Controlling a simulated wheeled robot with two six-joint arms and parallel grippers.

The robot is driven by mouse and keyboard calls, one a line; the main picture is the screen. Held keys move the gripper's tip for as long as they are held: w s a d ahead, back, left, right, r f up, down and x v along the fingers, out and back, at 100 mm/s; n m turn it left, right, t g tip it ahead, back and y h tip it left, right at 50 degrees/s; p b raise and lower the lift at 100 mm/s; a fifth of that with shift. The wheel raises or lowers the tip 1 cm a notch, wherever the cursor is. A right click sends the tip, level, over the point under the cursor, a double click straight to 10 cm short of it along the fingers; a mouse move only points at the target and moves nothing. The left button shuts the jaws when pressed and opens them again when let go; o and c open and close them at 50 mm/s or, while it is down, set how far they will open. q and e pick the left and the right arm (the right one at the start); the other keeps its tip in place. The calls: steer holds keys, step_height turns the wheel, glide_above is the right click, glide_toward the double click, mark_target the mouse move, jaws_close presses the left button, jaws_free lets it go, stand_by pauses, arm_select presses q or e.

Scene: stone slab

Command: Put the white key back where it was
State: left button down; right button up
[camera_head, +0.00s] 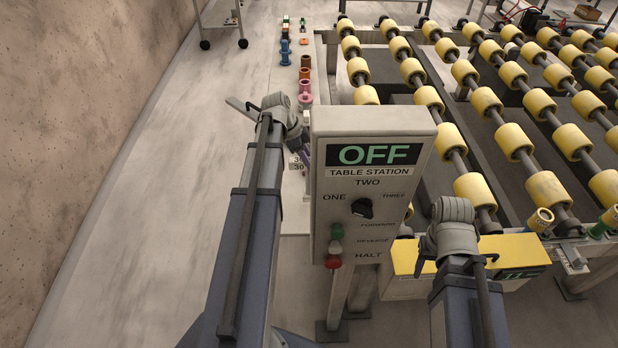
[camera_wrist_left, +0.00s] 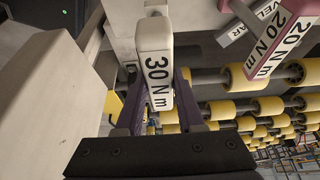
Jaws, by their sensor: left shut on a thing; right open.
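The white key (camera_wrist_left: 153,45), marked "30 N m", sits between the two purple fingers of my left gripper (camera_wrist_left: 158,88) in the left wrist view. The gripper is shut on it. In the head view the key's "30" face (camera_head: 296,163) shows just left of the control box, by my left gripper (camera_head: 303,150), which is partly hidden by my arm and the box. My right gripper (camera_head: 452,212) is open and empty, at the front right by the yellow-topped box; its fingertips are hard to make out. Where the key was before cannot be told.
A control box (camera_head: 370,135) reading "OFF" stands between my arms. A pink key (camera_wrist_left: 283,40) marked "20 N m" is right of the white key. Coloured spool-like pieces (camera_head: 305,88) line the ledge behind.

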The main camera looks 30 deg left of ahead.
mark_target(309, 180)
arm_select(q)
steer(key=shift+f, duration=0.1)
step_height(309, 180, down, 4)
steer(key=b, duration=0.3)
steer(key=shift+r, duration=0.2)
steer(key=shift+f+b, duration=0.15)
steer(key=shift+b, duration=0.25)
steer(key=c, duration=0.5)
jaws_free()
